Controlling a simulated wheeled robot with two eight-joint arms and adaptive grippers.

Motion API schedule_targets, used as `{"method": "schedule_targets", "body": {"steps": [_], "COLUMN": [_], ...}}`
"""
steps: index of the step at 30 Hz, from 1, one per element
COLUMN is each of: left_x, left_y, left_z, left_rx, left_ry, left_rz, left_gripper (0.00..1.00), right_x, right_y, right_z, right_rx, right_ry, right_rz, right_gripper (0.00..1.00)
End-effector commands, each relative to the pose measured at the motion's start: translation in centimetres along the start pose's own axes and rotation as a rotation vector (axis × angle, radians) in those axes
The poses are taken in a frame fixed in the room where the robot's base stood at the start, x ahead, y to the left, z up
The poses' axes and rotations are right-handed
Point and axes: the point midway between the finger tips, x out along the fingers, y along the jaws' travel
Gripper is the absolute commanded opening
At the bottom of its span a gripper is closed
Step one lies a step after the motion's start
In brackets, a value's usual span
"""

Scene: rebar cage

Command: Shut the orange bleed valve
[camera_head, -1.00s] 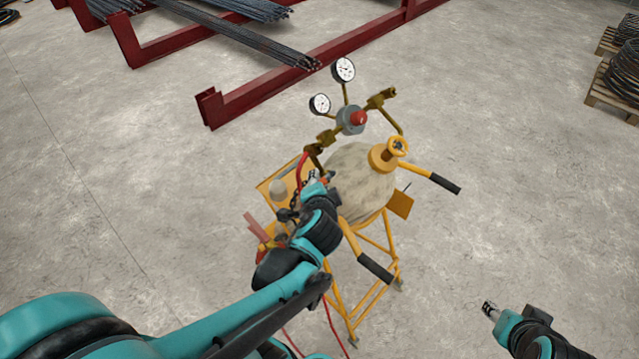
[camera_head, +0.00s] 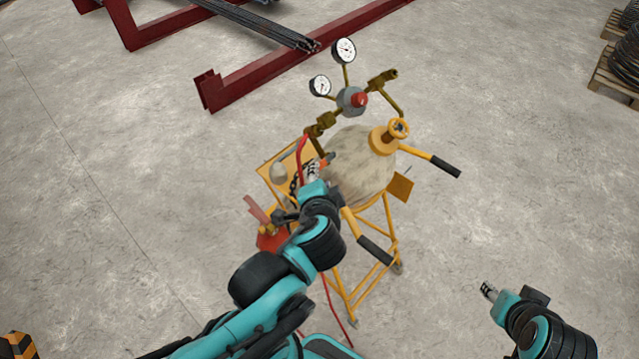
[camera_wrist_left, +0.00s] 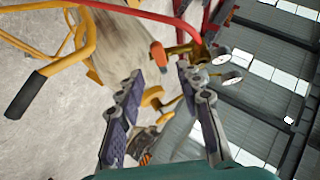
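The orange bleed valve (camera_head: 328,160) is a small orange handle at the left side of the round grey-beige vessel (camera_head: 362,172), just beyond my left gripper (camera_head: 315,170). In the left wrist view the orange handle (camera_wrist_left: 158,57) lies ahead of the fingertips, near the gap between them. My left gripper (camera_wrist_left: 160,90) is open there, with nothing between its fingers. The gripper and arm hide part of the yellow frame in the head view. My right gripper (camera_head: 488,291) is at the lower right, away from the machine; its finger opening is too small to read.
A red hose (camera_head: 300,158) runs close beside my left gripper. Above the vessel stand brass pipes and two dials (camera_head: 344,50). Black-gripped handles (camera_head: 445,166) stick out to the right. A red steel rack (camera_head: 270,75) lies behind.

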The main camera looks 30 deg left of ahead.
Motion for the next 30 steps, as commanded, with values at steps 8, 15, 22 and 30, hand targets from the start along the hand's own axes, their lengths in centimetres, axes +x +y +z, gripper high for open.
{"method": "schedule_targets", "body": {"steps": [8, 15, 22, 30], "left_x": [-2.7, -3.3, -3.2, -2.9], "left_y": [0.1, 0.0, 0.0, 0.5], "left_z": [0.0, 0.0, 0.0, 0.3], "left_rx": [0.003, 0.001, 0.001, -0.009], "left_ry": [0.001, 0.000, 0.000, -0.006], "left_rz": [0.001, 0.000, -0.001, 0.009], "left_gripper": [0.36, 0.36, 0.36, 0.36], "right_x": [0.0, 0.0, 0.0, 0.4], "right_y": [0.0, 0.0, 0.0, 0.0], "right_z": [0.0, 0.0, 0.0, 0.3], "right_rx": [0.000, 0.000, 0.000, 0.000], "right_ry": [0.000, 0.000, 0.000, 0.000], "right_rz": [0.000, 0.000, 0.000, 0.000], "right_gripper": [0.40, 0.40, 0.40, 0.40]}}
